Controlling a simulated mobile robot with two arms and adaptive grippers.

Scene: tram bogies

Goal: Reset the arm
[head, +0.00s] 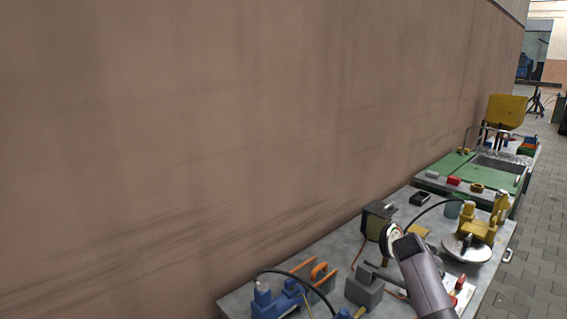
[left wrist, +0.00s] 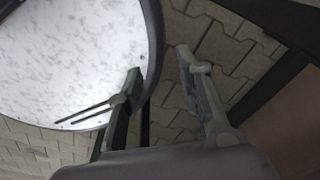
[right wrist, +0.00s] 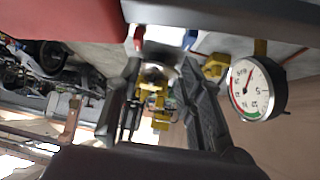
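My left gripper (left wrist: 160,65) shows in the left wrist view, its two fingers apart and nothing between them. Grey paving shows past its tips. My right gripper (right wrist: 160,68) shows in the right wrist view, fingers also apart and the gap empty; yellow parts (right wrist: 157,100) show beyond it. A grey-purple link of one of my arms (head: 425,275) reaches over the workbench in the head view. Neither gripper's fingers can be made out in the head view.
A grey workbench (head: 238,304) with tools runs along a brown wall (head: 200,120). A green bench (head: 440,180) stands beyond it. A white-faced gauge (right wrist: 258,88) is right of my right gripper. A speckled round plate (left wrist: 85,60) lies left of my left gripper. Paving (head: 535,265) is clear at right.

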